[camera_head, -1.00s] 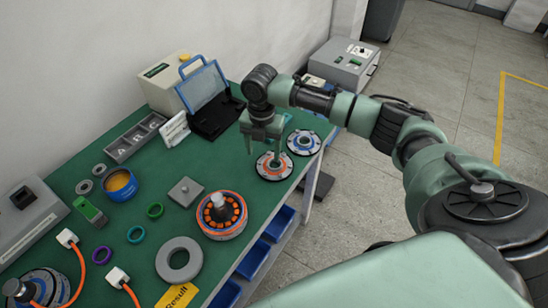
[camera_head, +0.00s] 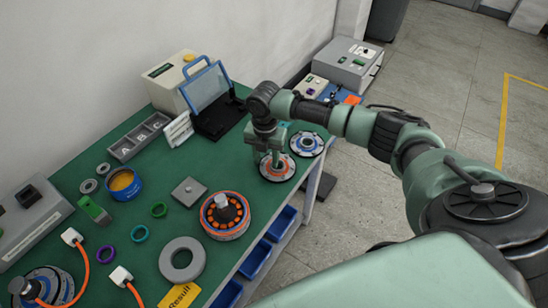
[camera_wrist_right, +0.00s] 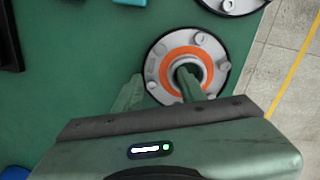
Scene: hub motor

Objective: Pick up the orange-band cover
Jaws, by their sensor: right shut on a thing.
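The orange-band cover (camera_head: 277,170) is a round metal disc with a dark rim, bolt heads and an orange ring around its centre hole. It lies on the green table near the right edge; its orange ring shows clearly in the right wrist view (camera_wrist_right: 187,55). My right gripper (camera_head: 269,163) is down at the cover, shut on it, with one finger in the centre hole and the other at the left of the rim. The fingers hide part of the cover. I cannot tell whether it is lifted. My left gripper is not in view.
A blue-band cover (camera_head: 306,144) lies close behind the orange one, to its right. An orange-ringed motor (camera_head: 224,214) stands nearer to me, and a grey ring (camera_head: 182,259) lies in front of it. A black and blue stand (camera_head: 215,103) is to the left. Blue bins (camera_head: 254,258) hang below the table edge.

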